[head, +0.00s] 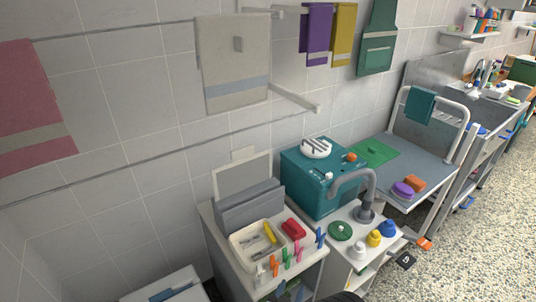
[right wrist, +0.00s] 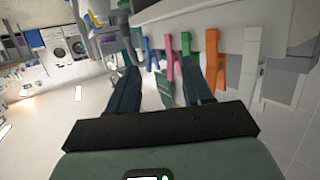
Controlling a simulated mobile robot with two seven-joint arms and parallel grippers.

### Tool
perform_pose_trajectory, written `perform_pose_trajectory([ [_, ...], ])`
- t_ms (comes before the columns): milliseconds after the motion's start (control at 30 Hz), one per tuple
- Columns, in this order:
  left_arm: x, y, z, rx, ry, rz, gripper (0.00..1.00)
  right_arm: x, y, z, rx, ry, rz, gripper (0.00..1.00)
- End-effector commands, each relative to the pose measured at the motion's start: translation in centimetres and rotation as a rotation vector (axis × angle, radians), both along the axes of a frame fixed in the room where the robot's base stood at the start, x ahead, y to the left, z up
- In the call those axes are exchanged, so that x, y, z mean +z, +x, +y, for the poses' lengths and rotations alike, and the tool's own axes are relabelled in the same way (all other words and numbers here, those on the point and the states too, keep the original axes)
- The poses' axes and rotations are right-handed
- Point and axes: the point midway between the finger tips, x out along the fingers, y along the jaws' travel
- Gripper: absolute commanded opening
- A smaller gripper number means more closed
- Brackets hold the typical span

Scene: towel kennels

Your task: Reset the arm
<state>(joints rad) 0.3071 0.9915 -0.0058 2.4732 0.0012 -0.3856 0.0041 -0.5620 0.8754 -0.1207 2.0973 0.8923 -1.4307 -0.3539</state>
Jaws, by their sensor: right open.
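My right gripper (right wrist: 162,88) shows in the right wrist view with its two dark fingers spread and nothing visible held between them. Beyond the fingers, several clothes pegs hang along a white edge, among them a green peg (right wrist: 186,58), an orange peg (right wrist: 215,65) and a white peg (right wrist: 249,66). I cannot tell whether the fingers touch any peg. In the head view only a dark rounded piece, likely part of my right arm, shows at the bottom edge. My left gripper is in neither view.
A white cart with a cream tray (head: 236,251) and pegs on its front edge stands at the bottom middle. Beside it are a teal box (head: 307,187) and a grey tap (head: 367,190). A beige towel (head: 233,62) hangs on the wall.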

Motion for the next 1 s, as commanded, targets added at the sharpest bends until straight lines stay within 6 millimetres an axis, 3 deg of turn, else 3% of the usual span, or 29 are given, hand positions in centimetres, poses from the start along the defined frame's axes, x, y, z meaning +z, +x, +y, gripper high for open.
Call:
perform_pose_trajectory([
  [33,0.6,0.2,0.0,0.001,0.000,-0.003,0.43,-2.2,-0.3,-1.4,0.017,0.026,0.075,0.50],
  [167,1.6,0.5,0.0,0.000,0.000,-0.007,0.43,-8.3,-2.8,-3.8,0.082,0.132,0.296,0.50],
  [267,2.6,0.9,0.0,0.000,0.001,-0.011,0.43,-13.2,-7.1,-5.6,0.123,0.252,0.519,0.50],
  [400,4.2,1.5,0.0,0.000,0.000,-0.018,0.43,-17.8,-16.1,-6.8,0.159,0.467,0.858,0.50],
  [533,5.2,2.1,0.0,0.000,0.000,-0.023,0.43,-18.7,-23.7,-6.5,0.177,0.640,1.100,0.50],
  [600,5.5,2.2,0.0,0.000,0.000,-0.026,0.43,-18.5,-26.6,-6.2,0.186,0.707,1.191,0.50],
  [700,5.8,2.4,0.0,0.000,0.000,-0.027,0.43,-18.0,-29.2,-5.9,0.196,0.765,1.270,0.50],
  [800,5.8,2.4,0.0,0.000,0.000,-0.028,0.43,-17.8,-30.3,-5.7,0.201,0.789,1.303,0.50],
  [1000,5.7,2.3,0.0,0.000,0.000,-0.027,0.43,-17.9,-30.4,-5.7,0.202,0.789,1.306,0.50],
])
